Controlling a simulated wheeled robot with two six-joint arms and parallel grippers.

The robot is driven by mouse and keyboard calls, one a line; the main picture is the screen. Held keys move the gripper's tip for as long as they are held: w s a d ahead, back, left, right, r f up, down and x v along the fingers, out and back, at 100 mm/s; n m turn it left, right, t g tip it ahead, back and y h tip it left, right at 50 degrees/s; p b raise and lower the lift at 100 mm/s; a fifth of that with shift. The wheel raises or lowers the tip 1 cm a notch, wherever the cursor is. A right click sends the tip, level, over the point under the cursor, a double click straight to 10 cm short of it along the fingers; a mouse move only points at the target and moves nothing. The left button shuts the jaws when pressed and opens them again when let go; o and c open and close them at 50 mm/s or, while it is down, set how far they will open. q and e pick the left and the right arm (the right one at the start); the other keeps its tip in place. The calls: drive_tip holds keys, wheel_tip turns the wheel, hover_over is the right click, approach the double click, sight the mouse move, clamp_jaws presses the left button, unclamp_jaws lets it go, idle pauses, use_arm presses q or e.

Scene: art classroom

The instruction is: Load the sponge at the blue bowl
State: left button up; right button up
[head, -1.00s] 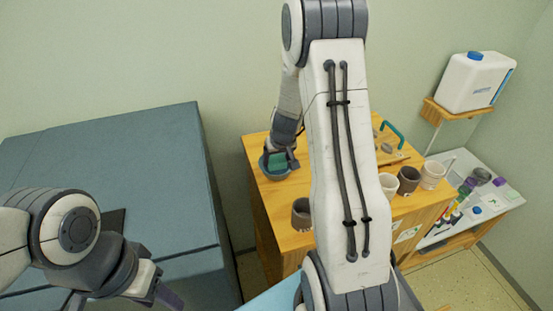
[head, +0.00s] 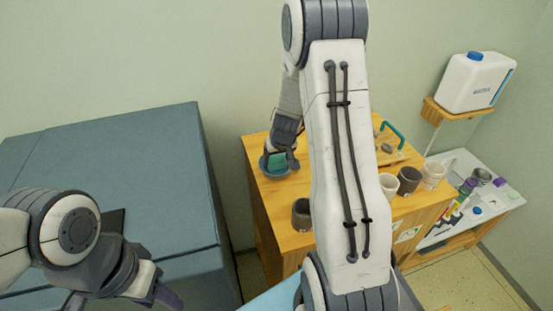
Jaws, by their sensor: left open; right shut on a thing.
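The blue bowl (head: 267,171) stands near the left end of the wooden cabinet top. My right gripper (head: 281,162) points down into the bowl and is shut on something. What it holds is largely hidden by the fingers and the bowl; I cannot clearly make out the sponge. A teal patch shows between the fingers inside the bowl, and I cannot tell whether it is the sponge or the bowl's contents. My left gripper (head: 170,297) is open and empty at the lower left, far from the bowl, partly cut off by the picture's edge.
My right arm hides the cabinet's middle. A dark cup (head: 302,214) stands at the cabinet's front edge. A white cup (head: 388,186), a grey cup (head: 409,180) and another pale cup (head: 433,175) stand at the right. A large blue-grey block (head: 160,160) fills the left.

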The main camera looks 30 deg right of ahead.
sight(277, 160)
drive_tip(key=shift+r+p, duration=3.15)
drive_tip(key=shift+r, duration=0.4)
drive_tip(key=shift+f, duration=0.1)
